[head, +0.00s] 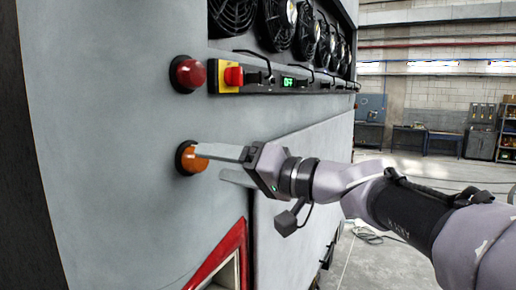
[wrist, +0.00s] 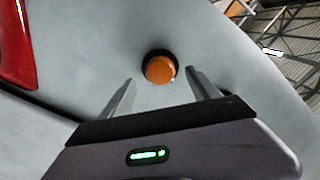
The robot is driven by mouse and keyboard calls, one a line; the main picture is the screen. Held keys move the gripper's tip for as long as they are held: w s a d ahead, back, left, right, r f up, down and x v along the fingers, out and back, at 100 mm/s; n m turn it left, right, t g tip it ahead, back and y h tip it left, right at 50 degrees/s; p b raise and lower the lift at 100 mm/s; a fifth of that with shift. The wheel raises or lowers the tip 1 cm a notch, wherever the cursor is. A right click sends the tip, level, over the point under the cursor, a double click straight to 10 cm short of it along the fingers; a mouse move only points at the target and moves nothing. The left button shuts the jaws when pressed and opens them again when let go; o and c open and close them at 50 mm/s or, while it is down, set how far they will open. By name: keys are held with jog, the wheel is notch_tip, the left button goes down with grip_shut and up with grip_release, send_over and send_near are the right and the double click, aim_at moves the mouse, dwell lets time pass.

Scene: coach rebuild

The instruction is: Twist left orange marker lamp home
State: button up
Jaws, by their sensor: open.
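The orange marker lamp (head: 190,161) sits in a dark round surround on the grey coach panel, below a red lamp. In the wrist view the orange lamp (wrist: 160,69) shows ahead of my gripper, in line with the space between the two fingers. My gripper (head: 210,166) is open and empty, its fingers pointing at the panel. In the head view one finger overlaps the right edge of the lamp; I cannot tell whether it touches. In the wrist view my gripper (wrist: 158,87) has its fingertips on either side below the lamp.
The red lamp (head: 187,74) is above the orange one. A control strip (head: 285,80) with a red knob on a yellow plate runs to the right, under several fans (head: 280,22). A red-edged frame (head: 222,255) lies below. The panel around the lamp is bare.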

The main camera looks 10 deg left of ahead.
aim_at(202, 161)
jog(key=p+x, duration=0.1)
jog(key=x, duration=0.3)
jog(key=shift+w+a, duration=0.1)
jog(key=shift+a, duration=0.05)
jog(key=c, duration=1.4)
jog(key=shift+o, duration=0.2)
jog(key=shift+f+m+b, duration=0.1)
jog(key=shift+m+b, duration=0.2)
jog(key=shift+b, duration=0.05)
jog(key=shift+m+b, duration=0.65)
jog(key=shift+m, duration=0.35)
jog(key=m+b, duration=0.1)
jog(key=m, duration=0.1)
jog(key=shift+m, duration=0.4)
jog(key=m, duration=0.3)
jog(key=shift+m, duration=2)
